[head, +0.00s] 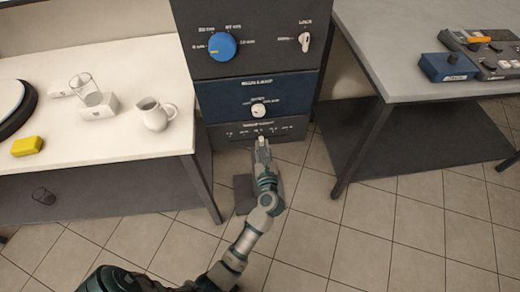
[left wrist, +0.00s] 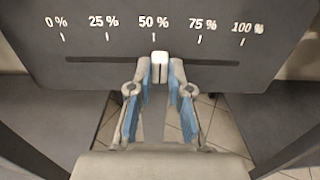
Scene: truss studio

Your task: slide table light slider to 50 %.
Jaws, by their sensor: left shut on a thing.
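The table light slider has a small white knob (left wrist: 160,67) in a dark horizontal slot (left wrist: 100,60) on a grey panel. The slot is marked 0 % to 100 %. In the left wrist view the knob stands at about the 50 % mark, a touch to its right. My left gripper (left wrist: 159,72) has a fingertip on each side of the knob and is shut on it. In the head view my left gripper (head: 262,146) reaches the lowest panel (head: 289,130) of the dark cabinet, partly hiding the slider. My right gripper is not in view.
Above are a panel with a white knob (head: 258,110) and one with a blue dial (head: 222,46) and a white switch (head: 304,42). A white table (head: 130,153) with a pitcher (head: 155,114) stands left, a grey table (head: 390,50) right. Tiled floor lies open in front.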

